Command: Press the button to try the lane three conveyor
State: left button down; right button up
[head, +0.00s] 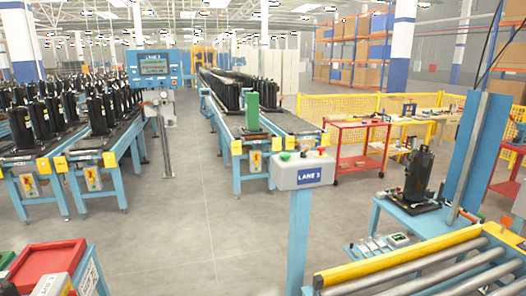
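A light grey control box (302,170) labelled LANE 3 stands on a blue post (298,240) near the middle of the head view. A green button (285,156) sits on the left of its top, and a small red part shows at the right of its top. Behind it, a blue-framed conveyor (238,133) carries black cylindrical units and a green block (252,115) at its near end. A roller conveyor (440,268) with a yellow rail lies at the lower right. Which conveyor belongs to the box I cannot tell. Neither gripper shows.
A blue bench (388,208) with a black compressor (419,172) stands at the right. A red cart (358,142) and yellow fencing are behind. Loaded conveyors and a display panel (154,66) are at the left. Floor between is clear.

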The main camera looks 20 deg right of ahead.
aim_at(285, 156)
jog(key=i, duration=1.9)
jog(key=z, duration=1.7)
